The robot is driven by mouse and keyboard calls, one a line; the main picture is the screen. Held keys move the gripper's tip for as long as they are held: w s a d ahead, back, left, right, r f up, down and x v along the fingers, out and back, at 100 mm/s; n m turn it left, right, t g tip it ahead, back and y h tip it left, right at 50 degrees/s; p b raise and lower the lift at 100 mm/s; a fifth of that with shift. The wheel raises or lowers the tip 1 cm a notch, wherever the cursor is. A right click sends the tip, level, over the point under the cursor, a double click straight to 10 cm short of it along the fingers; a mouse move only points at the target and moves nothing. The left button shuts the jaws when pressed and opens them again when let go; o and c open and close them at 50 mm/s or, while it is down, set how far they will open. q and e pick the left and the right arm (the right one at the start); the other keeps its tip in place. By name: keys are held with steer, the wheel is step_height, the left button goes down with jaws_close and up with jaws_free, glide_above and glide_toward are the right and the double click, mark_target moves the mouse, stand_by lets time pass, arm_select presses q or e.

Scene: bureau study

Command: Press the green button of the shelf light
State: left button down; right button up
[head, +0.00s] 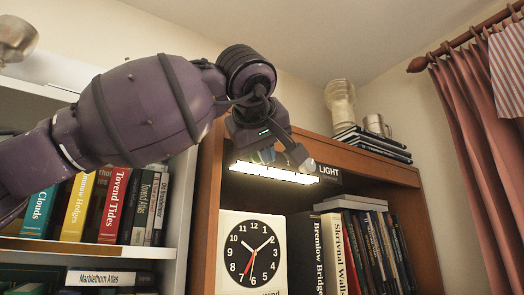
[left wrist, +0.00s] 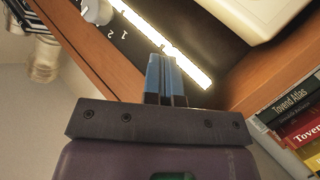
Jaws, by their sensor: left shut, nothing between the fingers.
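The shelf light (head: 275,173) is a lit white strip under the top board of the brown bookcase, with a black panel marked LIGHT (head: 328,170) at its right. A pale round knob (left wrist: 97,11) is at the panel's upper end. I cannot make out a green button; my gripper covers part of the light. My left gripper (head: 266,155) is shut and empty in front of the light; its blue fingers (left wrist: 166,76) lie together.
A wall clock (head: 252,250) and upright books (head: 345,250) stand in the bookcase below the light. A white bookshelf (head: 183,215) is at left, a curtain (head: 470,130) at right.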

stand_by(0.5)
arm_select(q)
steer(key=shift+s+d, duration=0.15)
steer(key=shift+s, duration=0.05)
steer(key=s+d, duration=0.3)
steer(key=s, duration=0.2)
steer(key=shift+d, duration=0.25)
stand_by(0.6)
steer(key=shift+w, duration=0.1)
